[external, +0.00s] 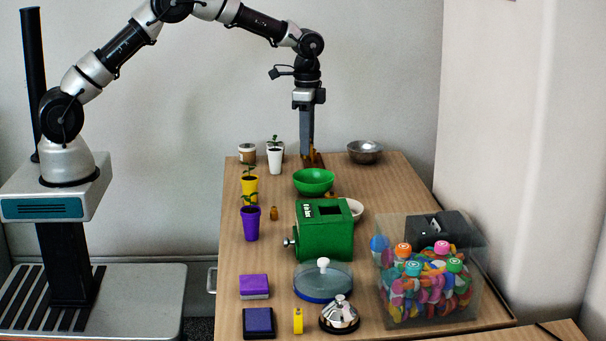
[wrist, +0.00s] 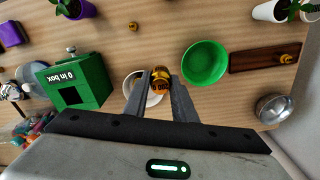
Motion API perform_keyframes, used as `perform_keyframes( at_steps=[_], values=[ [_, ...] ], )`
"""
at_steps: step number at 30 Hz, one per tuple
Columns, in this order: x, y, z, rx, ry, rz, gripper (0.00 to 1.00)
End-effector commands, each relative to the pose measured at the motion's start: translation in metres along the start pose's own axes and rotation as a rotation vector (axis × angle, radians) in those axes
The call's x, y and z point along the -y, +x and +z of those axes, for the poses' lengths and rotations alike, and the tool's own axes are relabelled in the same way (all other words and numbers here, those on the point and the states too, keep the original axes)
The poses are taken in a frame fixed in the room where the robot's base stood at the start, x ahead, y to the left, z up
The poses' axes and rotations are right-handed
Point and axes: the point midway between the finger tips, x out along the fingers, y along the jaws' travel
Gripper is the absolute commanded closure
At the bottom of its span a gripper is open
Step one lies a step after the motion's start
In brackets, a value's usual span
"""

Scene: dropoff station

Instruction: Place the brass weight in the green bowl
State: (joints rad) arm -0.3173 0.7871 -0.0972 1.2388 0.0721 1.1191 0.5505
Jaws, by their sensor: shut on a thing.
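My gripper (wrist: 158,80) is shut on a brass weight (wrist: 160,84), held between the fingertips in the wrist view. In the external view my gripper (external: 307,152) points down behind the green bowl (external: 314,181); the held weight is hard to make out there. The green bowl (wrist: 205,62) is just right of the fingers in the wrist view and looks empty. A second brass weight (wrist: 286,58) stands on a dark wooden board (wrist: 255,60) right of the bowl. A third, small brass weight (wrist: 133,26) stands on the bare table.
A white bowl (wrist: 150,97) lies partly behind the fingers. A green box (external: 325,235) stands in front of the green bowl. A metal bowl (external: 364,151) is at the back right. Potted plants (external: 250,222) line the left; a clear bin (external: 430,305) is at right.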

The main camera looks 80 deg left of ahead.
Motion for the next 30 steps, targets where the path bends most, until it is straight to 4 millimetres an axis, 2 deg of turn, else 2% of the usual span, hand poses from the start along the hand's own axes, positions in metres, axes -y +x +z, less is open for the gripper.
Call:
perform_keyframes(
  at_steps=[1, 3, 6, 9, 13, 18, 23, 30],
  values=[
    [0.021, -0.005, 0.005, -0.001, -0.011, -0.001, 1.0],
    [0.042, -0.006, 0.011, 0.0, -0.015, -0.002, 1.0],
    [0.062, -0.007, 0.018, 0.0, -0.018, -0.003, 1.0],
    [0.072, -0.005, 0.022, 0.002, -0.02, -0.002, 1.0],
    [0.075, 0.01, 0.024, 0.003, -0.019, -0.002, 1.0],
    [0.075, 0.039, 0.024, 0.004, -0.019, -0.002, 1.0],
    [0.074, 0.053, 0.023, 0.003, -0.019, -0.003, 1.0],
    [0.075, 0.09, 0.023, 0.002, -0.019, -0.003, 1.0]
  ],
)
